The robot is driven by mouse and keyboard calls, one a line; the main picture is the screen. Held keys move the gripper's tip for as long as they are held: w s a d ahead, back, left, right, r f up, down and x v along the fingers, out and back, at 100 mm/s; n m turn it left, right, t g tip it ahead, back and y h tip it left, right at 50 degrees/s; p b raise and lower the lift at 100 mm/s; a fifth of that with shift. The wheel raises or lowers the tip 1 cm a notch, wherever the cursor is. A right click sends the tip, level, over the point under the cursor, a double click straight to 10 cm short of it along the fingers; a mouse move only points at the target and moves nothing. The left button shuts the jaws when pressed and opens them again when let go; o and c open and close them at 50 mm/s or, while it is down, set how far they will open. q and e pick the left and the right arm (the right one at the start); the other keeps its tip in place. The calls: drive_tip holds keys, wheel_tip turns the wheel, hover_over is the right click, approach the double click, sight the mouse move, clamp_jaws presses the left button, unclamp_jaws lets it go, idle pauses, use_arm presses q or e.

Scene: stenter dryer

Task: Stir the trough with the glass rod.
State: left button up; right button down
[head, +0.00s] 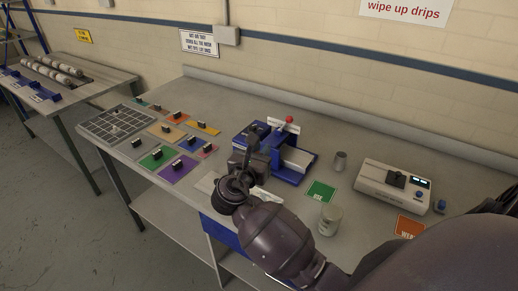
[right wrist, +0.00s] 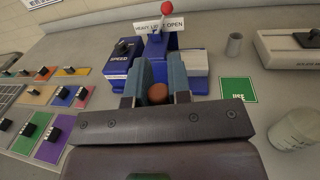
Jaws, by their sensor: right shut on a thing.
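My right gripper (head: 257,146) is over the near side of the blue machine (head: 298,172) on the bench. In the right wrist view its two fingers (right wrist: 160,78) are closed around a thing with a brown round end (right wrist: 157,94). The rest of that thing is hidden, so I cannot tell from its shape that it is the glass rod. The machine has a red ball-topped lever, a white sign and a pale block on its right. Its trough is not clearly visible behind my gripper. My left gripper is not in view.
A small grey cup (head: 340,161), a green card (head: 320,191), a pale jar (head: 330,219) and a white control box (head: 393,186) stand to the right. Coloured plates with dark knobs (head: 178,168) and a gridded tray (head: 112,124) lie left. A wall (head: 300,84) bounds the back.

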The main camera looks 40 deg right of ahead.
wheel_tip(320, 180, down, 7)
drive_tip(key=b, duration=0.5)
drive_tip(key=shift+a, duration=0.15)
idle(0.4)
